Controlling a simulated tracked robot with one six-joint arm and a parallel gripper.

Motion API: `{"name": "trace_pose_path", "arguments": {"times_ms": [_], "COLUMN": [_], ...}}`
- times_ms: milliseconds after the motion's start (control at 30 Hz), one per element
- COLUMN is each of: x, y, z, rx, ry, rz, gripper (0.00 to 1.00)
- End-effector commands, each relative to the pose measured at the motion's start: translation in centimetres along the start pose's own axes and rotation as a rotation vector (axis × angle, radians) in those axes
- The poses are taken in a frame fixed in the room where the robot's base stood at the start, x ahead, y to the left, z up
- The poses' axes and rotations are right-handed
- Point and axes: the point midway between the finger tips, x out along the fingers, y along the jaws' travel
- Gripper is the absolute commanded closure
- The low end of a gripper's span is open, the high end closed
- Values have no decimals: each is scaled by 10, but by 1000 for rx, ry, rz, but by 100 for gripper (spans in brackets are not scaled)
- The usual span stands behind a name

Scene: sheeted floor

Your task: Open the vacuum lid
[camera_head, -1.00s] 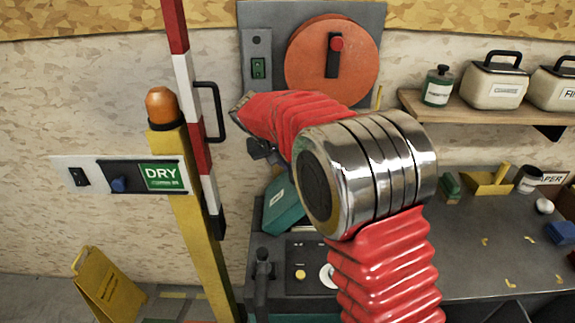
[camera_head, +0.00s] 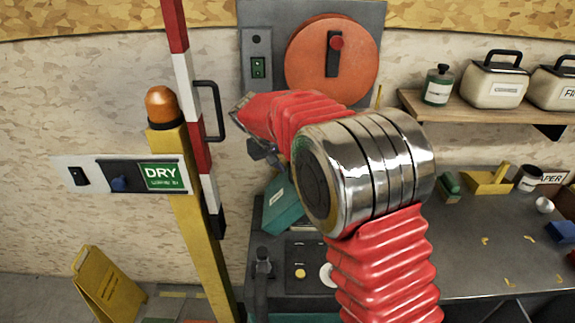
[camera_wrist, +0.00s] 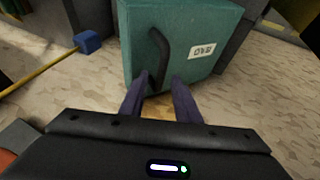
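A teal box-like part (camera_wrist: 190,45), which looks like the vacuum lid, fills the upper middle of the wrist view. It has a dark curved handle (camera_wrist: 164,45) and a white label that reads upside down. The teal part also shows tilted in the head view (camera_head: 284,207), partly hidden behind my arm. My gripper (camera_wrist: 159,82) is open, with its two dark fingers apart at the lower end of the handle. The handle's end appears between or just beyond the fingertips; contact cannot be told. In the head view my gripper (camera_head: 263,152) is small, above the teal part.
A grey workbench (camera_head: 460,245) runs to the right, with a yellow tray (camera_head: 488,182) and small items. A shelf (camera_head: 470,115) holds canisters. A yellow post (camera_head: 195,230) and a red-white pole (camera_head: 202,130) stand left of my arm. A yellow floor sign (camera_head: 108,286) stands lower left.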

Motion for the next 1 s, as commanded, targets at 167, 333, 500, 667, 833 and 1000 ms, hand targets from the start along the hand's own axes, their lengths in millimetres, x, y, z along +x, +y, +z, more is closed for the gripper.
{"name": "trace_pose_path", "arguments": {"times_ms": [167, 333, 500, 667, 833, 1000], "x": [-15, -40, -62, -71, -72, -72], "y": [0, -1, -1, -1, -1, 0], "z": [-1, 0, 0, 0, 0, 0], "rx": [0, 0, 0, -1, 0, 1], "ry": [3, 2, 1, -1, -2, -2], "rz": [-1, -2, -2, -1, 0, -1], "gripper": [71, 71, 71, 71, 71, 77]}}
